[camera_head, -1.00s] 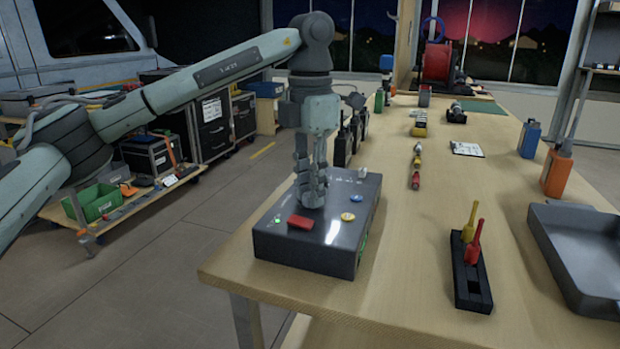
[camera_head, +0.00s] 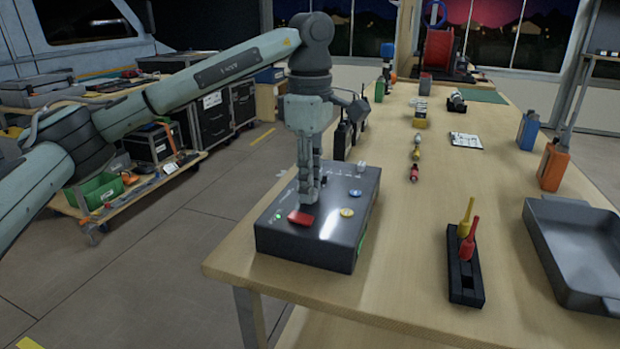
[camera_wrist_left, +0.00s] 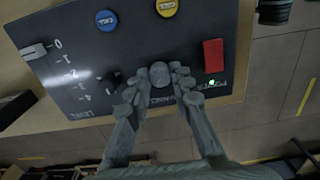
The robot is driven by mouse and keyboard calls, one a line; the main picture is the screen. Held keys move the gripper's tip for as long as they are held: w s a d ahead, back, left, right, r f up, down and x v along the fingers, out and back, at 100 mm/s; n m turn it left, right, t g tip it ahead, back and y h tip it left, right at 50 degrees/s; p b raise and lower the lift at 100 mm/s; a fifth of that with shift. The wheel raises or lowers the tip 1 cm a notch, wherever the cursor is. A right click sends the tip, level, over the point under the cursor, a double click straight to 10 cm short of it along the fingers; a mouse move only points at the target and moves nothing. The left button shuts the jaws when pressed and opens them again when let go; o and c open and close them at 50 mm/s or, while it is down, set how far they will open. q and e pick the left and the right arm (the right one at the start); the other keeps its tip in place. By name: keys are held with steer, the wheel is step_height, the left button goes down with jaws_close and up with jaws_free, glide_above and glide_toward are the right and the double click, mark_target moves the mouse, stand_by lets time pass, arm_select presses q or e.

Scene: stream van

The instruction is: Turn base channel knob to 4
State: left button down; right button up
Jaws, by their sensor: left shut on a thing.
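The base is a dark grey box (camera_head: 310,250) near the left front corner of the workbench in the head view. Its panel (camera_wrist_left: 120,30) fills much of the left wrist view. A round grey knob (camera_wrist_left: 160,73) stands on the panel, with a partly hidden label below it. My left gripper (camera_head: 308,200) reaches down onto the panel. In the wrist view its fingers (camera_wrist_left: 159,90) are shut on the knob from both sides. The knob's pointer and any channel numbers around it cannot be made out. My right gripper is not in view.
The panel also bears a red switch (camera_wrist_left: 213,55), a lit green lamp (camera_wrist_left: 211,83), yellow (camera_wrist_left: 167,7) and blue (camera_wrist_left: 106,20) buttons, and a white lever (camera_wrist_left: 35,51) by a 0–4 scale. A black holder (camera_head: 466,285) and grey tray (camera_head: 585,250) stand to the right.

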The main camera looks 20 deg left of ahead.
arm_select(q)
steer(key=m, duration=0.3)
steer(key=shift+m, duration=1.1)
steer(key=shift+m+p, duration=0.3)
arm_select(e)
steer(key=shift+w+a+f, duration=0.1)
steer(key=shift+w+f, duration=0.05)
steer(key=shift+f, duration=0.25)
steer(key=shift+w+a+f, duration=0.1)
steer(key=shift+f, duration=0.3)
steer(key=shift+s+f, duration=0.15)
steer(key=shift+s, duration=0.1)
arm_select(q)
steer(key=c, duration=1.3)
jaws_free()
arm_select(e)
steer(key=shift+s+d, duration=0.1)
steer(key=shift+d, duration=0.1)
arm_select(q)
steer(key=shift+r, duration=0.1)
step_height(320, 180, up, 12)
steer(key=shift+f, duration=0.1)
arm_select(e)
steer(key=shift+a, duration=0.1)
